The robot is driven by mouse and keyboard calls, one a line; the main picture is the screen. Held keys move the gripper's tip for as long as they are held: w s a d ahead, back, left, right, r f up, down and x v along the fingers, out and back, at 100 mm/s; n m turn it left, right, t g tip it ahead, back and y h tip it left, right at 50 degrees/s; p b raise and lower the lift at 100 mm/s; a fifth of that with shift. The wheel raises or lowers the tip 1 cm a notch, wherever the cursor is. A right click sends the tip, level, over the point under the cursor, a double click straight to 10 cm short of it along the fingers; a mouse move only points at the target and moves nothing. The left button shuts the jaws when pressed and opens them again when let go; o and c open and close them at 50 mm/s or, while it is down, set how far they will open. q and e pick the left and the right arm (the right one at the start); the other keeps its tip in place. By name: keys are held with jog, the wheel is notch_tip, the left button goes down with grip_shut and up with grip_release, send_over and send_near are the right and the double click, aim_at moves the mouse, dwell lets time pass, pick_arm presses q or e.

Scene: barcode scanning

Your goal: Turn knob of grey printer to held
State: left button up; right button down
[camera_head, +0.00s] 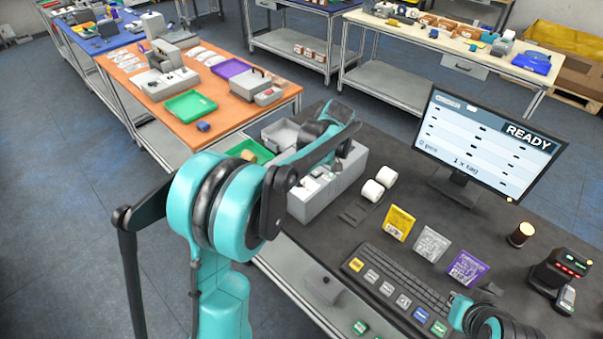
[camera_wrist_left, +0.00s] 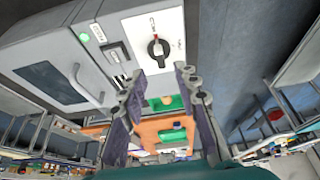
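The grey printer (camera_head: 338,185) stands at the left end of the dark desk, partly hidden behind my left arm in the head view. In the left wrist view the grey printer (camera_wrist_left: 55,75) fills the upper left, with a dark window and a small green light. Its black round knob (camera_wrist_left: 158,48) sits on a white plate with a red mark; the lettering is too small to read. My left gripper (camera_wrist_left: 160,80) is open and empty, its two fingers apart below the knob and not visibly touching it. Of my right arm, only a part shows at the lower right of the head view.
A monitor (camera_head: 491,145) reading READY stands at the desk's right. White rolls (camera_head: 378,184), a keyboard (camera_head: 395,287), colored tags and a scanner (camera_head: 556,275) lie on the desk. An orange table (camera_head: 140,74) with green trays is beyond.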

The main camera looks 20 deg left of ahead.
pick_arm(q)
jog(key=v, duration=0.6)
jog(key=shift+r, duration=0.25)
jog(key=shift+d, duration=0.1)
jog(key=s+d+f+m+t+h+b, duration=0.1)
jog(key=s+d+f+m+t+b, duration=0.1)
jog(key=s, duration=0.6)
jog(key=s+d+f+m+t+h+b, duration=0.2)
jog(key=s+d+f+m+b, duration=0.1)
jog(key=s+f+m, duration=0.3)
jog(key=s+d+f+m+t+h+b, duration=0.1)
jog(key=s+f+m+b, duration=0.3)
jog(key=s, duration=0.6)
jog(key=shift+d+f+m+t, duration=0.2)
jog(key=shift+d+m+t, duration=0.2)
jog(key=shift+d+m, duration=0.55)
jog(key=shift+a+m, duration=0.25)
